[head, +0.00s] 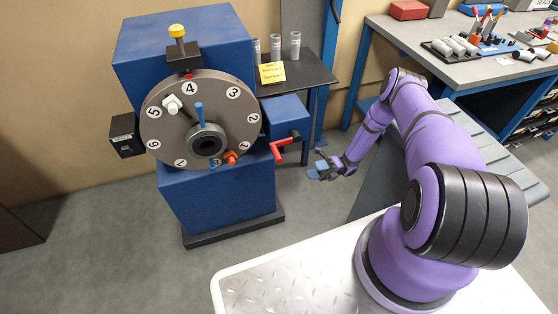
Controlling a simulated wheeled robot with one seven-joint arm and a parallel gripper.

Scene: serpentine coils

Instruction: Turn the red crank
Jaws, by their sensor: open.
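The red crank (280,149) sticks out of the front of a small blue box (286,116) on the right side of the blue machine. It has a bent red arm, with one end pointing toward the upper right. My gripper (317,171) is to the right of the crank and a little lower in the picture, apart from it. It is open and nothing shows between its fingers. My purple arm reaches in from the right.
The blue machine (215,200) carries a round numbered dial (228,118) with a yellow-topped plunger (177,32) above it. A dark shelf (312,72) with grey cylinders and a yellow note stands behind the crank. A workbench (455,75) with tools is at the right. Floor below the crank is clear.

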